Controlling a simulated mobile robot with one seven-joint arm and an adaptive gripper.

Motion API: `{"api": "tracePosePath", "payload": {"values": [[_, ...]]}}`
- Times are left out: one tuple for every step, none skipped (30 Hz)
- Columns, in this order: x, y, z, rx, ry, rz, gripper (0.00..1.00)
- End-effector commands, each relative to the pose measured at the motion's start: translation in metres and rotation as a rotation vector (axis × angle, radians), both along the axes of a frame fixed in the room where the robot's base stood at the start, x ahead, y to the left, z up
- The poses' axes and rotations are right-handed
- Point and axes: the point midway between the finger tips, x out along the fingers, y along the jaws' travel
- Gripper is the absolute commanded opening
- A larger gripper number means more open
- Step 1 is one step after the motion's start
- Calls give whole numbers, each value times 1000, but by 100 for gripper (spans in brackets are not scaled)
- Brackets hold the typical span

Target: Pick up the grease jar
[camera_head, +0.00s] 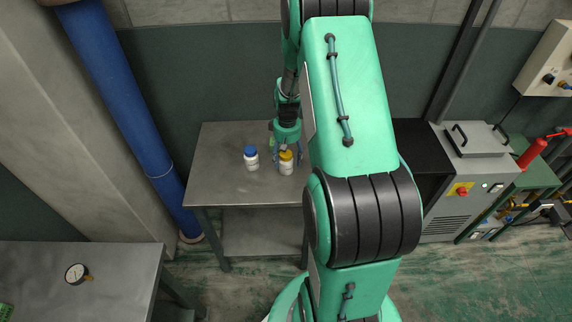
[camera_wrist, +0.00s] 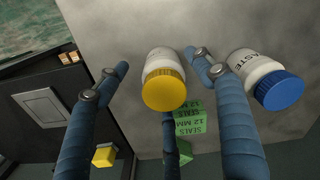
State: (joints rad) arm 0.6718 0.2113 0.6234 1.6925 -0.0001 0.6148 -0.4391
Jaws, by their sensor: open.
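A white jar with a yellow lid (camera_wrist: 164,88) stands on the grey metal table, its label not readable; it also shows in the head view (camera_head: 286,163). A white jar with a blue lid (camera_wrist: 266,80) stands beside it, with label letters ending in "STE"; it is left of the yellow-lidded jar in the head view (camera_head: 251,158). The yellow-lidded jar seems to be the grease jar. My gripper (camera_wrist: 156,60) is open, its blue fingers on either side of the yellow-lidded jar. I see no clear contact with the jar.
Green boxes marked "SEALS 12 MM" (camera_wrist: 190,123) lie close to the jars on the table (camera_head: 222,184). A yellow block (camera_wrist: 104,155) shows at the lower left of the wrist view. A gauge (camera_head: 77,273) lies on another table at left. A grey machine (camera_head: 462,185) stands at right.

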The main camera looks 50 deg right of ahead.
Motion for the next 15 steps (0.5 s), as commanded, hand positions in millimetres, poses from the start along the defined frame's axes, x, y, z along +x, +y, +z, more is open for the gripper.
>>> {"api": "tracePosePath", "payload": {"values": [[0,0,0,0,0,0,67],[0,0,0,0,0,0,67],[0,0,0,0,0,0,67],[0,0,0,0,0,0,67],[0,0,0,0,0,0,67],[0,0,0,0,0,0,67],[0,0,-1,0,0,0,67],[0,0,-2,0,0,0,67],[0,0,-4,0,1,0,67],[1,0,-6,1,1,0,67],[1,0,-8,1,1,0,67],[1,1,-12,1,2,0,67],[2,1,-15,1,1,0,67],[2,1,-19,0,1,0,67],[3,1,-24,0,0,0,67]]}}
